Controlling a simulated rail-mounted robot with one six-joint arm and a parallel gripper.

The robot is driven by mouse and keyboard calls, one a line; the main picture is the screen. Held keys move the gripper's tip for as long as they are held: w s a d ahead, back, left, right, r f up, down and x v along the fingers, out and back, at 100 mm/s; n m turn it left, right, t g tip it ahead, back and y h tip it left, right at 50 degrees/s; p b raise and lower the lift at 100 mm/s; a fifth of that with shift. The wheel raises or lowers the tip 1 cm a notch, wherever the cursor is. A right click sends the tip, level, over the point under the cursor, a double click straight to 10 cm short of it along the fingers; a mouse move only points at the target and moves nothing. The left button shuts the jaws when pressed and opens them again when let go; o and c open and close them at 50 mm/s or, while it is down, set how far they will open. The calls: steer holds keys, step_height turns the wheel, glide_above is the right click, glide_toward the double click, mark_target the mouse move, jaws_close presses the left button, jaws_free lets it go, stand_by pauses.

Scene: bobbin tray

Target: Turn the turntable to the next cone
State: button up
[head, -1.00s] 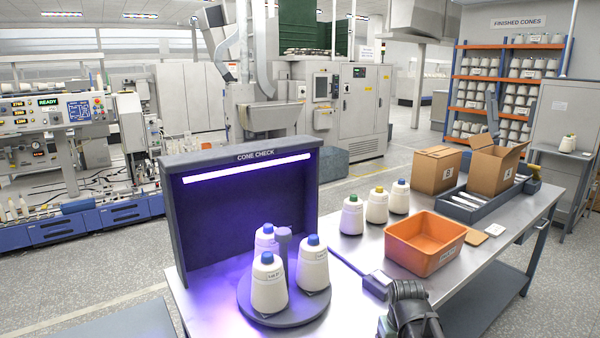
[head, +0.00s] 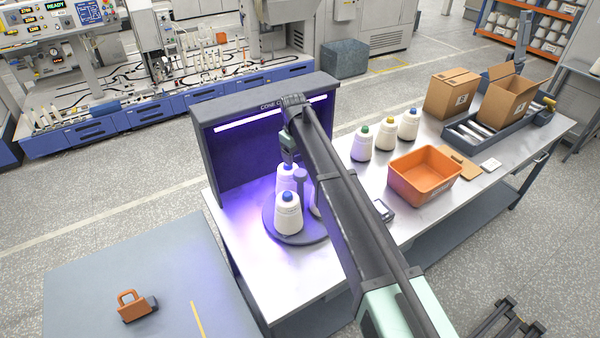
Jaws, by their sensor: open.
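The round dark turntable (head: 299,239) stands on the bench in front of the lit cone check booth (head: 232,160). Two white cones with blue tips show on it, a front one (head: 287,214) and a rear one (head: 286,180). A third cone is mostly hidden behind my arm, with only a sliver showing. A grey post with a round top (head: 300,176) rises from the turntable between the cones. My gripper (head: 289,159) points down just above the rear cone's tip, near the post. It is open; whether it touches anything is hard to tell.
Three cones with green, yellow and blue tips (head: 385,138) stand right of my arm. An orange bin (head: 424,190), cardboard boxes (head: 451,94) and a roller tray lie further right. An orange padlock-like object (head: 134,306) lies on the grey surface at lower left.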

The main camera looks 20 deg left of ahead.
mark_target(300, 172)
steer(key=f+b, duration=0.2)
steer(key=f, duration=0.1)
steer(key=f+b, duration=0.6)
steer(key=shift+w+d+f, duration=0.15)
steer(key=shift+w+d, duration=0.05)
steer(key=shift+w, duration=0.2)
steer(key=c, duration=1.3)
